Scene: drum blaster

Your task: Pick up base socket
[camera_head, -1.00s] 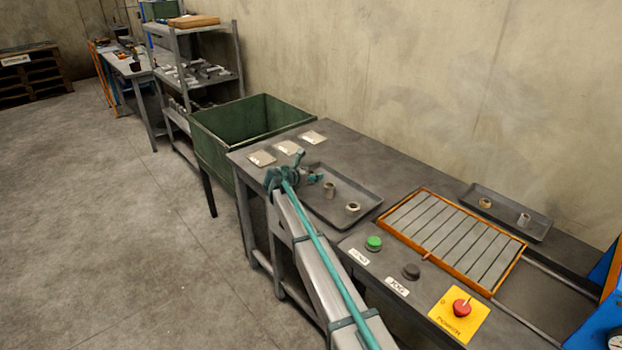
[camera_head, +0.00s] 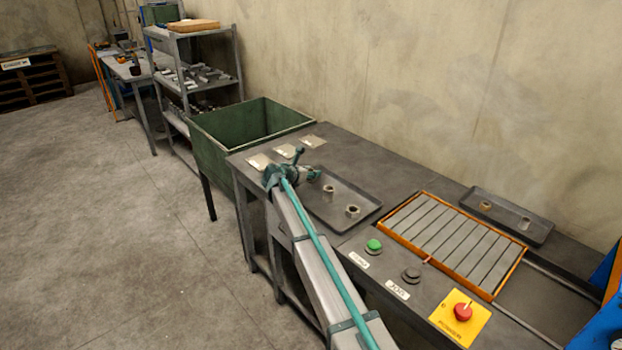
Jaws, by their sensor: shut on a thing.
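My gripper (camera_head: 314,175) is over the far left part of the near tray (camera_head: 345,219), at the end of my arm. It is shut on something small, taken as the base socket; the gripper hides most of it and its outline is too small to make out. Two small ring-like sockets show in this tray: one (camera_head: 329,188) just right of and below the fingers, one (camera_head: 352,211) nearer the tray's right side. I cannot tell whether the fingers touch the first one.
Several pale labelled plates (camera_head: 285,151) lie behind my gripper. A green bin (camera_head: 206,155) stands left of the bench. To the right are an orange-framed slatted panel (camera_head: 450,237), a second tray (camera_head: 506,216), a green button (camera_head: 374,245), a dark button (camera_head: 411,274) and a red stop button (camera_head: 462,312).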

